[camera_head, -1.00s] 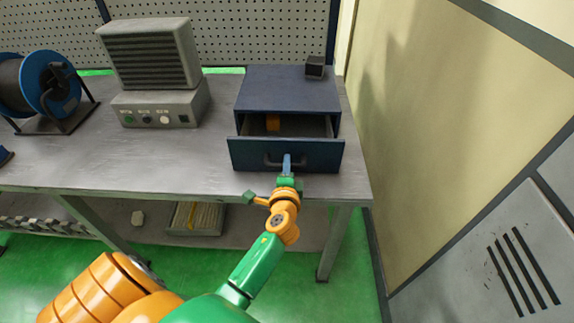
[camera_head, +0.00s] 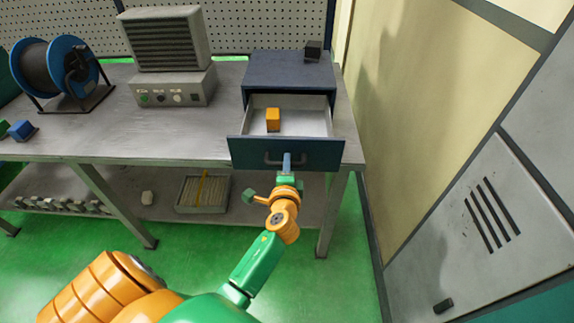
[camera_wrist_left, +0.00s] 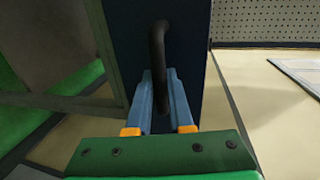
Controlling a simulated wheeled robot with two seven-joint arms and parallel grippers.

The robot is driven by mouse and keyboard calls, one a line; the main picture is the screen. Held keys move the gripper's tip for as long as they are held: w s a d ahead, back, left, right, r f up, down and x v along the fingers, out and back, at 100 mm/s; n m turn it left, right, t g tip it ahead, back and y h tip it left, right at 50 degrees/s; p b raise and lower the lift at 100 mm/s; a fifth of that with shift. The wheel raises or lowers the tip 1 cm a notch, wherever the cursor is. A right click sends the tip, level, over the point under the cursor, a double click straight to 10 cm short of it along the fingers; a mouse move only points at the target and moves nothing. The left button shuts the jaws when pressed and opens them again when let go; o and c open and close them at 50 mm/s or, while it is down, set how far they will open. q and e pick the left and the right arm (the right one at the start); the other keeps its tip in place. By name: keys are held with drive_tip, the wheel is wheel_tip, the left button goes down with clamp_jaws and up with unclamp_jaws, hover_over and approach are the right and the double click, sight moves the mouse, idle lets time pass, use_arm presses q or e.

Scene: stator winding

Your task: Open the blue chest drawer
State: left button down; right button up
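The blue chest (camera_head: 290,70) stands at the right end of the workbench. Its drawer (camera_head: 315,152) is pulled well out toward me, and an orange block (camera_head: 273,119) lies inside. My left gripper (camera_head: 287,164) is at the middle of the drawer front, on the handle (camera_head: 270,160). In the left wrist view, the dark handle (camera_wrist_left: 157,45) runs between the two blue fingers of the left gripper (camera_wrist_left: 160,85), which are closed around it. The drawer front (camera_wrist_left: 190,45) stands right beyond the fingertips. My right gripper is not in view.
A grey vented control unit (camera_head: 172,88) and a blue cable reel (camera_head: 62,75) stand to the left on the bench (camera_head: 150,140). A wall and grey cabinet (camera_head: 480,215) are at the right.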

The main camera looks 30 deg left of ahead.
use_arm(q)
drive_tip(key=c, duration=0.8)
unclamp_jaws()
drive_tip(key=v, duration=0.7)
drive_tip(key=shift+f, duration=0.1)
